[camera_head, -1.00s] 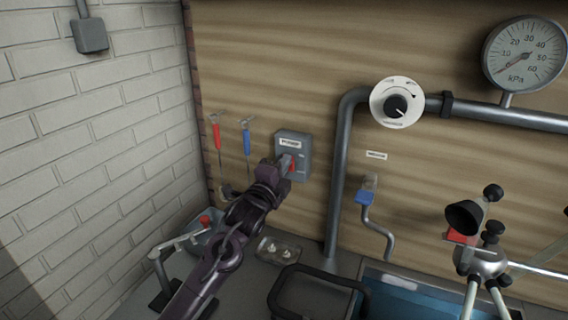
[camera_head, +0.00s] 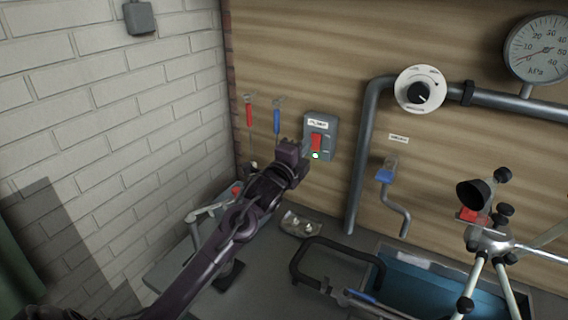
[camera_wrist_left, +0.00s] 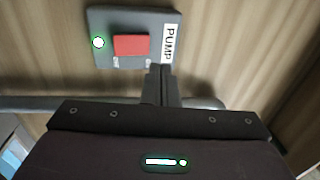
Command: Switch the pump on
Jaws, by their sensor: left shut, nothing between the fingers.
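The pump switch is a grey box (camera_head: 330,128) with a "PUMP" label, mounted on the wooden wall. Its red rocker (camera_head: 316,142) shows in the head view, and also in the wrist view (camera_wrist_left: 131,46). A small lamp (camera_head: 315,156) below the rocker glows white-green; it is also lit in the wrist view (camera_wrist_left: 98,42). My left gripper (camera_head: 305,150) is shut and empty, just left of the rocker in the head view. In the wrist view its fingertips (camera_wrist_left: 161,72) are beside the label end of the box. I cannot tell whether they touch it.
A red-handled tool (camera_head: 249,114) and a blue-handled tool (camera_head: 277,120) hang left of the box. A grey pipe (camera_head: 362,150) runs up on its right to a white dial (camera_head: 419,91) and a gauge (camera_head: 540,48). A blue-handled tap (camera_head: 385,175) is further right.

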